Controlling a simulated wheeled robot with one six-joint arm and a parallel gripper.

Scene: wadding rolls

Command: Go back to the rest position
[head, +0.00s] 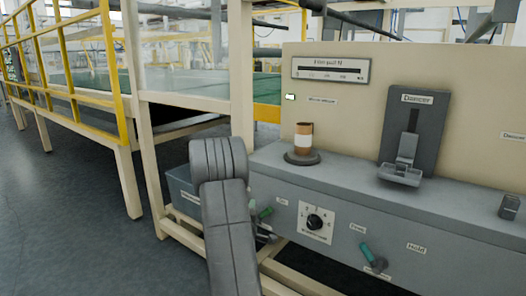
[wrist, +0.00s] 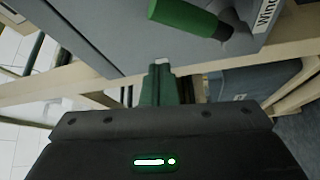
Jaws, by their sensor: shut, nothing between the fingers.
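My gripper (wrist: 160,70) shows in the wrist view as green fingers pressed together, with nothing between them. A green lever handle (wrist: 185,16) on the grey panel lies just beyond the fingertips and looks apart from them. In the head view my grey arm stands in front of the left end of the machine panel. It hides my gripper there. A green-handled lever (head: 264,213) shows just right of my arm.
The grey console (head: 340,205) carries a rotary knob (head: 314,222), a second green lever (head: 372,256), a Dancer slider (head: 405,160) and a brown roll with a white band (head: 303,138). A yellow railing (head: 62,60) stands at left. Open floor (head: 60,220) lies left.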

